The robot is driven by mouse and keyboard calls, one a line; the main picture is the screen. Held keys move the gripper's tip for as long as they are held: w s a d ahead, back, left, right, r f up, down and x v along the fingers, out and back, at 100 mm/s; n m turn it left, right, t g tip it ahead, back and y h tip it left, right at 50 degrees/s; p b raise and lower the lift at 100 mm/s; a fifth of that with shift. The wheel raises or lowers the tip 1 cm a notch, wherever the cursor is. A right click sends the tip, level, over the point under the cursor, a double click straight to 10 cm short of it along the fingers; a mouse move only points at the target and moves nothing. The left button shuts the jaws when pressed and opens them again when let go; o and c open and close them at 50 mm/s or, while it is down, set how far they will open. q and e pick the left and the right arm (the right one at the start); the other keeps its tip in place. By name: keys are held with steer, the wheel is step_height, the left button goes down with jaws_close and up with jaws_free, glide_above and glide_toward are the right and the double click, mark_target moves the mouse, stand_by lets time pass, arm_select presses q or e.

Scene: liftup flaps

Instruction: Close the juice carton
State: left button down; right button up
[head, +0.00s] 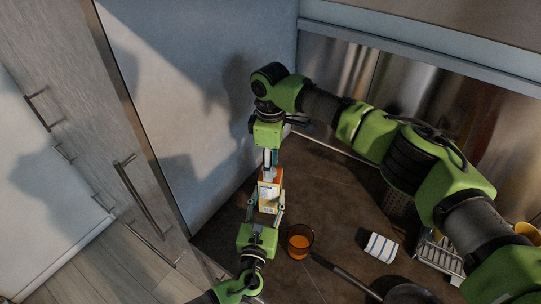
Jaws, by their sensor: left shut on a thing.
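The juice carton (269,186), white and orange, stands in the middle of the head view above the dark counter. My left gripper (265,212) reaches up from below and is shut on the carton's lower part, one finger on each side. My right gripper (269,158) comes down from above, with its fingertips at the carton's top. The carton's top and cap are mostly hidden by the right gripper, so I cannot tell whether it is open or closed, or whether those fingers touch it.
A glass of orange juice (300,241) stands right of my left gripper. A tall cabinet (95,110) stands at the left.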

steer(key=shift+f, duration=0.2)
jaws_close()
steer(key=shift+o, duration=0.6)
jaws_free()
step_height(320, 180, up, 12)
